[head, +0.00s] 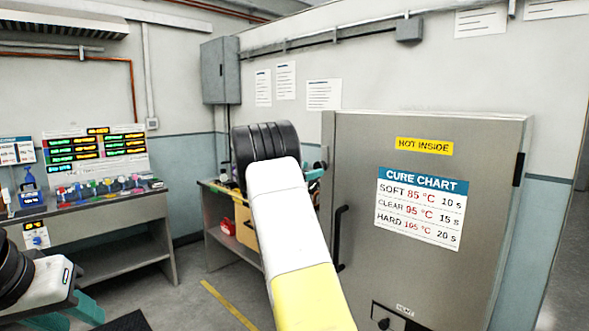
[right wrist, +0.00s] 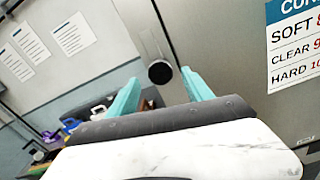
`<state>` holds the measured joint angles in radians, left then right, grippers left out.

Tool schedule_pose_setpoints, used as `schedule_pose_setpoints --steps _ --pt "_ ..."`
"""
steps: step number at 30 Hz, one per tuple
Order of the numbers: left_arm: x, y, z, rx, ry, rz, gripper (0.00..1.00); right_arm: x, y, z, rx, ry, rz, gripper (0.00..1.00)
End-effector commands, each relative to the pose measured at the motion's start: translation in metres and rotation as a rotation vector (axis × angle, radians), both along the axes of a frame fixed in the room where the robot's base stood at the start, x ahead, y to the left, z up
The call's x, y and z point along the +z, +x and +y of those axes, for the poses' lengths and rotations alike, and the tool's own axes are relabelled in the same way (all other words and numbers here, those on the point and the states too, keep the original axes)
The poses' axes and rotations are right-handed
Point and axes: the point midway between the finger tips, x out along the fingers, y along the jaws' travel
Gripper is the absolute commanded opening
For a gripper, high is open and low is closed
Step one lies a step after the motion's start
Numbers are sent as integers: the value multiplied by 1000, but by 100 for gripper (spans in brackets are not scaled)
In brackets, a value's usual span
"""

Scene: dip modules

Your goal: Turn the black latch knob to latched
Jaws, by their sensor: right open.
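The black latch knob (right wrist: 160,73) shows in the right wrist view as a round dark end, in front of a grey metal surface. My right gripper (right wrist: 160,80) is open, with one teal finger to each side of the knob. Its fingers look apart from the knob; how far they reach along it I cannot tell. In the head view, my right gripper (head: 315,175) is mostly behind my own wrist, beside the oven's left edge, and the knob is hidden there. My left gripper (head: 68,314) is at the lower left, fingers apart, with nothing visible between them.
The grey oven (head: 480,260) with a cure chart (head: 420,208) stands at the right. Its black bar handle (head: 340,238) is beside my right arm. A bench (head: 100,240) with small coloured items stands at the left, and another bench (head: 222,236) is behind my arm.

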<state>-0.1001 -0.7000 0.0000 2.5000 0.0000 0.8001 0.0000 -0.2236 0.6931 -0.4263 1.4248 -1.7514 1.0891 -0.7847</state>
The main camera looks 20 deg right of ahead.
Motion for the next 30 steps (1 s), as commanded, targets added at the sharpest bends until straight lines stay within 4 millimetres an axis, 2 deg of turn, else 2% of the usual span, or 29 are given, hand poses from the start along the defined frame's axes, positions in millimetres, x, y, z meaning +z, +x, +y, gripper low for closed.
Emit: schedule_pose_setpoints --steps 3,9,20,28,29,30 --pt "0 0 0 0 0 0 36 0 7 -20 -2 1 -1 59" --pt "0 0 0 0 0 0 36 0 16 -40 0 3 -2 59" --pt "0 0 0 0 0 0 36 0 18 -45 0 4 -1 57" --pt "0 0 0 0 0 0 36 0 18 -45 1 4 -2 4" --pt "0 0 0 0 0 0 36 0 18 -44 1 4 -2 0" --pt "0 0 0 0 0 0 36 0 18 -44 1 4 -2 0"
